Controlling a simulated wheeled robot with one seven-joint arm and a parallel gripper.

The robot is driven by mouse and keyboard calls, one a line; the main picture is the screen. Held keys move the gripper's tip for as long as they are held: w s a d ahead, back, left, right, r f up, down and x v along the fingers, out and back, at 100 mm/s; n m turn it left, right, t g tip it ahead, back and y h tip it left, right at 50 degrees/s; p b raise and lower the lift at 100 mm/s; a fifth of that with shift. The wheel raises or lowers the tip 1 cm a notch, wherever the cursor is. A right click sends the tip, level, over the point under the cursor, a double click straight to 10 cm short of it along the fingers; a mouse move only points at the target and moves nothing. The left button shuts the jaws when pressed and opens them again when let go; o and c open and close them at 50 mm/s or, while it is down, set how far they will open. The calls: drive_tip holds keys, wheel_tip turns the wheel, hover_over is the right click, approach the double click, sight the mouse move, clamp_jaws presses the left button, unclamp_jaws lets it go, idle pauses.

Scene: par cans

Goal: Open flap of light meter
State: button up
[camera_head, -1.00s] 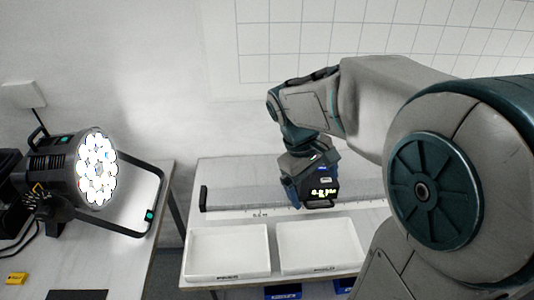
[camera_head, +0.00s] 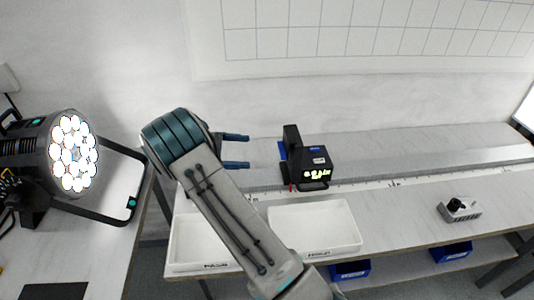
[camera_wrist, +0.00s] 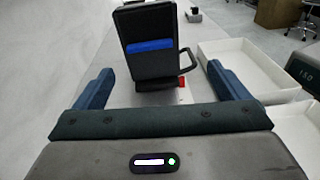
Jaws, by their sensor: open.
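The light meter (camera_head: 316,166) is a black box with a lit yellow display on its front, standing at the long rail on the bench. A black upright plate (camera_head: 292,140) rises at its left side; I cannot tell for sure whether it is the flap. My gripper (camera_head: 236,151) is open and empty, left of the meter and apart from it, its blue fingers pointing right towards it. In the wrist view the meter's black side (camera_wrist: 147,45) with a blue strip stands beyond and between the fingers. A dark handle juts out at its right, with a red piece near the base.
Two white trays (camera_head: 352,215) stand along the bench front, the left one partly behind my arm. A lit par can (camera_head: 72,155) stands on the left table. A small grey device (camera_head: 459,208) lies at the right. Blue bins (camera_head: 350,270) sit below.

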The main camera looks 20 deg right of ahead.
wheel_tip(320, 180, down, 2)
drive_tip(key=w+a+n+h, duration=0.1)
drive_tip(key=w+a+h, duration=0.1)
drive_tip(key=p, duration=0.2)
approach(287, 143)
drive_tip(key=d+f, duration=0.4)
drive_tip(key=d, duration=0.3)
drive_tip(key=shift+d+f, duration=0.15)
drive_tip(key=shift+d, duration=0.2)
